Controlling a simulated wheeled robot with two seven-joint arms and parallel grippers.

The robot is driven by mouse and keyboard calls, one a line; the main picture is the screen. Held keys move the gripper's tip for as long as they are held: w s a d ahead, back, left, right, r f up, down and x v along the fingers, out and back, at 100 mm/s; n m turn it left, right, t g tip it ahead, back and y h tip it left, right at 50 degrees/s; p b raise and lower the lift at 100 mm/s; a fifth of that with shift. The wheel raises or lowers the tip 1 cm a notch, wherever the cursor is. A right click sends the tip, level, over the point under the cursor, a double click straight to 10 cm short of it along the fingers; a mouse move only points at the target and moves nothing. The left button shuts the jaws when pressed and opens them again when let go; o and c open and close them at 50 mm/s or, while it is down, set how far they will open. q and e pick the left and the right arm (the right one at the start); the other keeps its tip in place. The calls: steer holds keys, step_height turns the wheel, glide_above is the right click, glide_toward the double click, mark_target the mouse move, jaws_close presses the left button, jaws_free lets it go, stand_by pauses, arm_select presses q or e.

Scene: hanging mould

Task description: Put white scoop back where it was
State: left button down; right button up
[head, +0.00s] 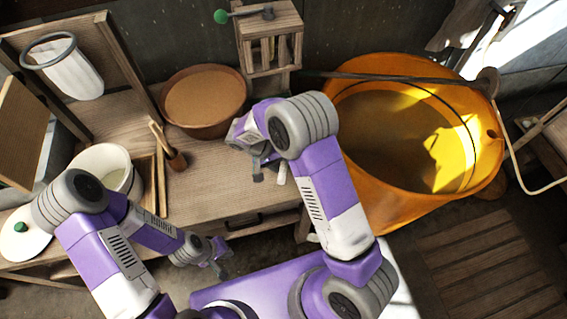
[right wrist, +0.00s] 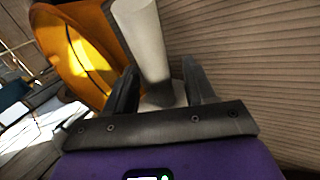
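My right gripper (head: 270,176) is over the wooden table (head: 215,185), near its front edge. Its two fingers (right wrist: 160,85) stand apart. A pale white rod-like piece (right wrist: 145,40) shows between them in the right wrist view; it may be the white scoop or its handle. A gap shows between this piece and the right-hand finger, and I cannot tell whether it touches the other. No white scoop is clearly visible in the head view. My left gripper (head: 218,262) is low in front of the table, small and partly hidden, its fingers unclear.
A white pot (head: 118,160) is at the left. A white cloth strainer (head: 75,74) hangs from a wooden frame. A large orange tub (head: 400,220) stands at the right.

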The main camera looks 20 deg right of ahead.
steer(key=shift+r, duration=0.1)
steer(key=shift+w+a+r, duration=0.1)
steer(key=shift+a+r, duration=0.1)
steer(key=shift+r, duration=0.1)
steer(key=p+v, duration=0.1)
steer(key=v, duration=1)
steer(key=shift+p, duration=0.3)
steer(key=shift+a, duration=0.15)
